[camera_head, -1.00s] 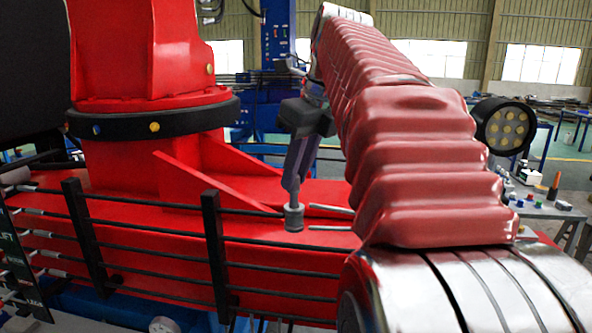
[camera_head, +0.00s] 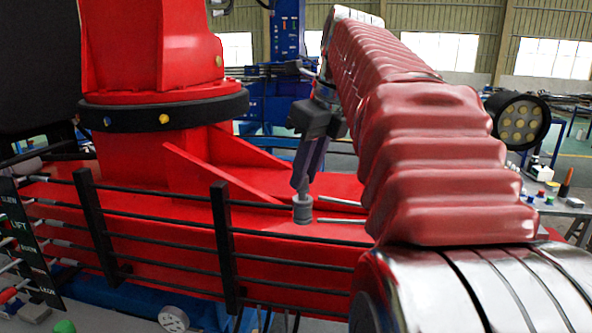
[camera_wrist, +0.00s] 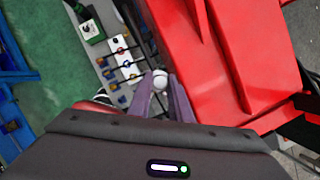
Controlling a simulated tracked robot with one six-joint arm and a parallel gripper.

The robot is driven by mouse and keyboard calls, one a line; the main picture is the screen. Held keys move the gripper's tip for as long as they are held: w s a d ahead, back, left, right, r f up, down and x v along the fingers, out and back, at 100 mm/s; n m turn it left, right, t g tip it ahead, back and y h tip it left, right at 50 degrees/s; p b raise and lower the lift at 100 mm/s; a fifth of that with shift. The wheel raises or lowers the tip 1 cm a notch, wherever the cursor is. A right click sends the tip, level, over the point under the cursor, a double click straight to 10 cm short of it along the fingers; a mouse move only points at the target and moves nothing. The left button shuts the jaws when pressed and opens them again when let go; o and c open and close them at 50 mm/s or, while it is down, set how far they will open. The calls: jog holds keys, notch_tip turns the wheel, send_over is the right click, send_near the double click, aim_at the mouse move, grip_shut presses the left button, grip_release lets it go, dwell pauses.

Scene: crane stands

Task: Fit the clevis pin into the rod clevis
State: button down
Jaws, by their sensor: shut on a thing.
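My gripper (camera_head: 303,193) hangs nearly upright in front of the red crane body in the head view. Its dark fingers are shut on a short grey cylindrical piece, which I take to be the clevis pin (camera_head: 302,212). In the wrist view the two purple-grey fingers of my gripper (camera_wrist: 162,88) close on the pin's pale round end (camera_wrist: 160,79). The fingers hide part of it. I cannot make out the rod clevis with certainty in either view. Two thin grey rods (camera_head: 341,219) show just right of the pin, partly behind my arm.
The red crane base (camera_head: 170,230) fills the middle, with black pipes on dark posts (camera_head: 222,240) along its front. A lever panel (camera_head: 30,245) stands at the left. A grey bench (camera_head: 560,203) with small items is at the right. The wrist view shows green floor (camera_wrist: 75,100).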

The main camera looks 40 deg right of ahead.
jog(key=shift+f, duration=0.7)
jog(key=c, duration=1.5)
grip_release()
jog(key=shift+c, duration=0.2)
jog(key=shift+v, duration=2.45)
jog(key=shift+r, duration=0.1)
jog(key=v, duration=0.7)
jog(key=shift+s, duration=0.1)
